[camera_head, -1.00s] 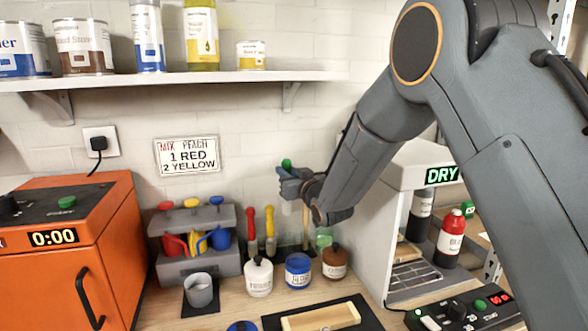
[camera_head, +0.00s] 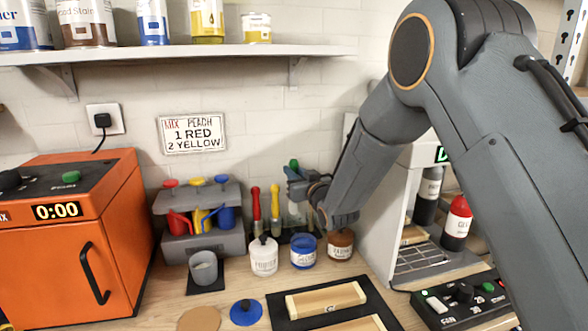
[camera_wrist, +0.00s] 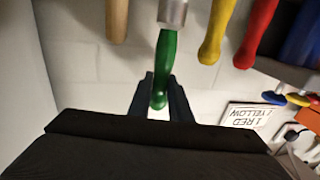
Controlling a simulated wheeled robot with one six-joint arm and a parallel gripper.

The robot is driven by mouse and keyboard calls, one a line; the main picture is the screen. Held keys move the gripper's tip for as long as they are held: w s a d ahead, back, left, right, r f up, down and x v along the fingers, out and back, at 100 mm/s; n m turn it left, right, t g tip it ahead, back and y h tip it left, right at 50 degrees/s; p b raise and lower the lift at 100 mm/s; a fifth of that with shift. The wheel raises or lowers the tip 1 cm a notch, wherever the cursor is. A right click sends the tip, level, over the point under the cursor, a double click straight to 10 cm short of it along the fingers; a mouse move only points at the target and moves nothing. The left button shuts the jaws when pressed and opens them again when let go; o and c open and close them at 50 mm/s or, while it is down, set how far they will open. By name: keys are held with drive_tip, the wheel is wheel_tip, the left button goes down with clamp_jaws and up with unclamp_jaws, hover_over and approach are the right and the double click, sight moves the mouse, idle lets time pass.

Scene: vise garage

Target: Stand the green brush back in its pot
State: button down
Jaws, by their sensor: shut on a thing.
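My gripper (camera_head: 297,180) is shut on the green brush (camera_head: 294,164) above the back of the bench. In the wrist view the green handle (camera_wrist: 164,65) lies between my two fingers (camera_wrist: 158,98), with its metal collar at the picture's top edge. The brush looks roughly upright. Its lower end is mostly hidden, so I cannot tell whether it is inside its pot. The red brush (camera_head: 256,204) and yellow brush (camera_head: 275,203) stand just left of it, and their handles also show in the wrist view. I cannot make out the green brush's pot clearly.
A white jar (camera_head: 264,257), blue jar (camera_head: 303,252) and brown jar (camera_head: 340,244) stand in front. A grey rack (camera_head: 205,238) and grey cup (camera_head: 203,268) are at left. A white drying booth (camera_head: 380,190) is close on the right. The wall is just behind.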

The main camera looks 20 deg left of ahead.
drive_tip(key=shift+f+b, duration=1.55)
drive_tip(key=shift+f, duration=0.9)
drive_tip(key=c, duration=1.5)
unclamp_jaws()
drive_tip(key=shift+c, duration=0.2)
drive_tip(key=b+v, duration=0.2)
drive_tip(key=v, duration=0.6)
